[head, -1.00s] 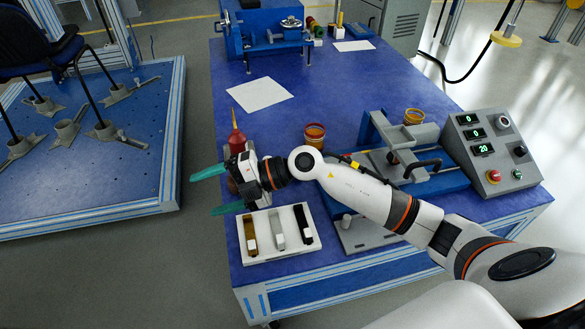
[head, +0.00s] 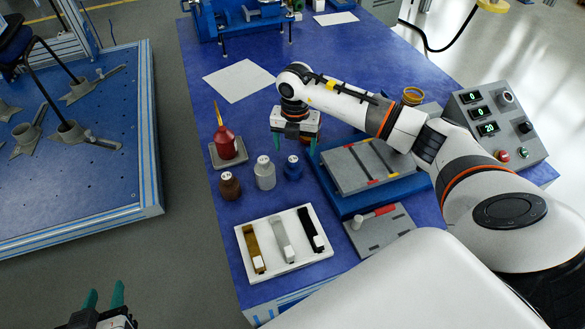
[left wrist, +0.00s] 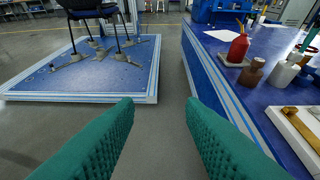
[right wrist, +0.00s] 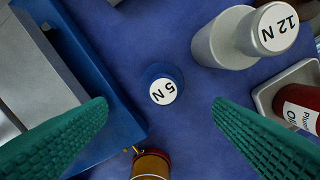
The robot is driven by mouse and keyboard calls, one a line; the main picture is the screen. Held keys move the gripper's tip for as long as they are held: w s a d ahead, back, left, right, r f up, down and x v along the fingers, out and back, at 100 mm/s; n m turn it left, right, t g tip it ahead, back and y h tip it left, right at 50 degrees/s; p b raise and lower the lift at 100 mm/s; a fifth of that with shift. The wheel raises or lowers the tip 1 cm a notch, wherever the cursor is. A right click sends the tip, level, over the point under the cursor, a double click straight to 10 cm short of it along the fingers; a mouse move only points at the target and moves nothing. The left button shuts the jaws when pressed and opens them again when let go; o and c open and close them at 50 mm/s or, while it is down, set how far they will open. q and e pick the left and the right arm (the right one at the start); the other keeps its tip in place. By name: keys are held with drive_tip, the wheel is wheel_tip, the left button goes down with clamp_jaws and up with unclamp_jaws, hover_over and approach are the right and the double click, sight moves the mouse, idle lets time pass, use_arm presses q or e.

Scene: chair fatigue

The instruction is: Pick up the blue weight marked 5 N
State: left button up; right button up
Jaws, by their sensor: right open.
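The blue weight (head: 293,168) stands upright on the blue table in the head view, to the right of a grey weight (head: 265,173) and a brown weight (head: 229,186). In the right wrist view the blue weight (right wrist: 162,86) shows its white top marked 5 N, between the green fingers and beyond their tips. My right gripper (head: 292,146) is open and empty above it, pointing down. It also shows in the right wrist view (right wrist: 160,107). My left gripper (head: 104,297) is open and empty, off the table's left side; its fingers fill the lower left wrist view (left wrist: 160,105).
The weight marked 12 N (right wrist: 228,40) stands close by in the right wrist view. A red oil bottle (head: 227,144) stands on a grey tray. A grey-blue fixture (head: 360,165) is close to the right. A white tray (head: 262,225) with strips lies nearer the front.

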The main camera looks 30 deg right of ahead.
sight(293, 159)
drive_tip(key=shift+a+f, duration=0.1)
drive_tip(key=shift+f, duration=0.6)
drive_tip(key=f, duration=0.1)
drive_tip(key=f+b, duration=0.1)
drive_tip(key=f, duration=0.1)
drive_tip(key=f+b, duration=0.1)
drive_tip(key=shift+s+a+f, duration=0.15)
drive_tip(key=shift+s+a, duration=0.05)
drive_tip(key=shift+a, duration=0.15)
drive_tip(key=shift+f, duration=0.2)
use_arm(q)
wheel_tip(293, 159, up, 8)
drive_tip(key=w+d+t+h, duration=0.2)
drive_tip(key=t, duration=0.3)
drive_tip(key=shift+w+t, duration=0.4)
use_arm(e)
drive_tip(key=shift+w, duration=0.1)
drive_tip(key=c, duration=1.4)
